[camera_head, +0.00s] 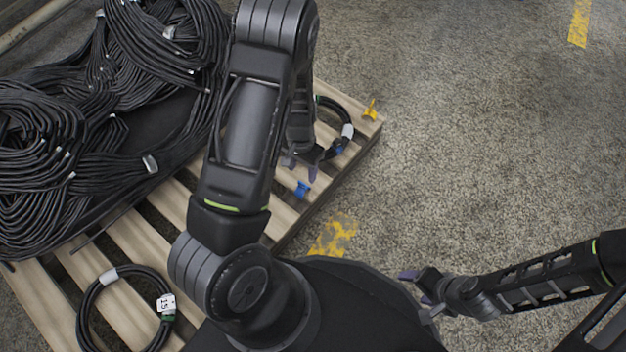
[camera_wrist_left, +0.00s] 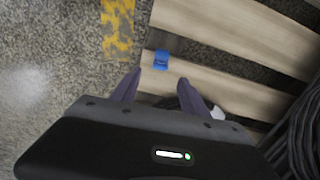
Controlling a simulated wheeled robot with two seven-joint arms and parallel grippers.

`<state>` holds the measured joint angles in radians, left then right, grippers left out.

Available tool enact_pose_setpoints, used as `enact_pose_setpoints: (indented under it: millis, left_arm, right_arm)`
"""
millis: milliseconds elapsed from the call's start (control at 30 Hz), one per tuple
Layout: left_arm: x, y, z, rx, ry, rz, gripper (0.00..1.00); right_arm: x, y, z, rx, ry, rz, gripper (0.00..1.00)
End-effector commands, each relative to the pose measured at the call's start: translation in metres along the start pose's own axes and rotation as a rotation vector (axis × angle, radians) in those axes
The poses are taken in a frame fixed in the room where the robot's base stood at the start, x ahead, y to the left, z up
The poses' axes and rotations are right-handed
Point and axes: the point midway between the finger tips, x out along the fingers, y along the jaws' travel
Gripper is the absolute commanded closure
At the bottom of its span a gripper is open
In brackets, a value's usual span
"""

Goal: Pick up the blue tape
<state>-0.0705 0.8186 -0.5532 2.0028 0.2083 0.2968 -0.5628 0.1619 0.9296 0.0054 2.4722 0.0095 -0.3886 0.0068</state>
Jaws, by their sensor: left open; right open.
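The blue tape (camera_head: 302,189) is a small blue piece on a light wooden slat near the pallet's right edge. In the left wrist view the blue tape (camera_wrist_left: 161,60) sits on a slat, just beyond and between my fingertips as pictured. My left gripper (camera_head: 301,167) is open and empty, close to the tape; its two dark fingers also show in the left wrist view (camera_wrist_left: 160,77). The height gap between fingers and tape is hard to judge. My right gripper (camera_head: 418,295) is open and empty, over the floor at lower right, away from the pallet.
The wooden pallet (camera_head: 144,240) has gaps between slats. Bundled black hoses (camera_head: 60,150) cover its left part. A coiled hose (camera_head: 80,309) with a white label lies at lower left; another (camera_head: 347,113) lies near a yellow piece (camera_head: 370,110). The floor to the right is clear.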

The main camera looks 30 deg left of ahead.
Motion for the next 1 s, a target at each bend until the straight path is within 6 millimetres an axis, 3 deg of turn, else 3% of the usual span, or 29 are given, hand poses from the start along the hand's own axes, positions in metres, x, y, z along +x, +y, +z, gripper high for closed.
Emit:
enact_pose_setpoints:
  millis: [267,500,867,1000]
  left_arm:
    - [-0.001,0.000,0.000,0.000,0.000,0.000,0.47]
    - [0.024,0.000,0.000,0.000,0.000,0.000,0.47]
    - [0.026,0.000,0.000,-0.001,0.001,0.000,0.47]
    - [0.042,0.000,0.001,0.000,0.000,0.000,0.47]
  right_arm:
    - [-0.001,0.000,0.000,0.000,0.001,0.000,0.34]
    - [0.012,0.004,-0.001,0.000,0.005,0.000,0.34]
    - [0.013,0.004,-0.001,0.000,0.007,0.000,0.34]
    - [0.024,0.007,-0.002,0.001,0.011,0.000,0.34]
